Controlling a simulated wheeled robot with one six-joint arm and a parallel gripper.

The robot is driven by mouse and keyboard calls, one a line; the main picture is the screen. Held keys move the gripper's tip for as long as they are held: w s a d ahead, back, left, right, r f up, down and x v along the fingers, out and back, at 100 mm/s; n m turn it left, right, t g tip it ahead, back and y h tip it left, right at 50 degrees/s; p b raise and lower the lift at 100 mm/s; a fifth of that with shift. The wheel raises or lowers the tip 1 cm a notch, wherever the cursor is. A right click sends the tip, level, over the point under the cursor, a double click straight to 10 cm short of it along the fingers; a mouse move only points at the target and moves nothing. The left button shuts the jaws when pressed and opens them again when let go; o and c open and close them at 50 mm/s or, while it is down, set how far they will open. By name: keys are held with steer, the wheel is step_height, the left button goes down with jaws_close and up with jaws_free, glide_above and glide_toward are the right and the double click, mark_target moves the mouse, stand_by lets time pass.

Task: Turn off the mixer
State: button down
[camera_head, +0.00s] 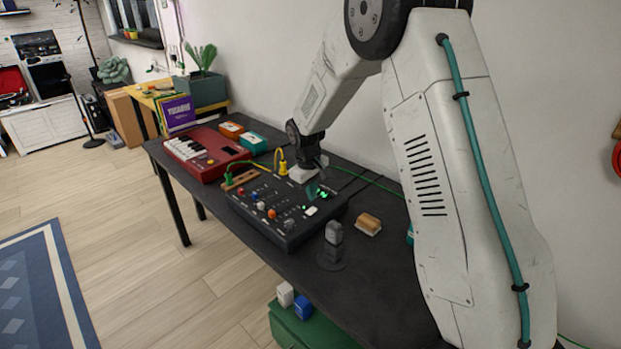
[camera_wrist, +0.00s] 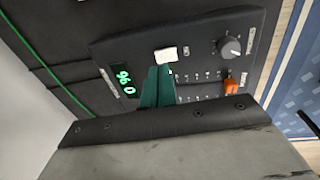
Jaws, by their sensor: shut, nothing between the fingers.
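The mixer (camera_head: 290,222) is a black box with knobs and sliders on the dark table. It also fills much of the wrist view (camera_wrist: 120,48). A lit green display (camera_wrist: 123,78) on it shows digits, and a white rocker or button (camera_wrist: 166,54) sits beside the display. The same white button (camera_head: 311,211) shows in the head view near the mixer's right end. My gripper (camera_wrist: 164,70) has its teal fingers shut and empty. In the wrist view its tips appear just below the white button; whether they touch it I cannot tell.
A grey knob (camera_wrist: 230,47) and an orange slider cap (camera_wrist: 230,84) lie near the button. A red keyboard (camera_head: 205,152), a wooden-backed brush or block (camera_head: 368,224) and a grey upright object (camera_head: 333,243) stand around the mixer. Cables run behind it.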

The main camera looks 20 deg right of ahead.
mark_target(314, 209)
steer(key=shift+w+d+f, duration=0.1)
steer(key=shift+d+f, duration=0.05)
steer(key=shift+f, duration=0.9)
steer(key=shift+d+f, duration=0.1)
steer(key=shift+f, duration=0.95)
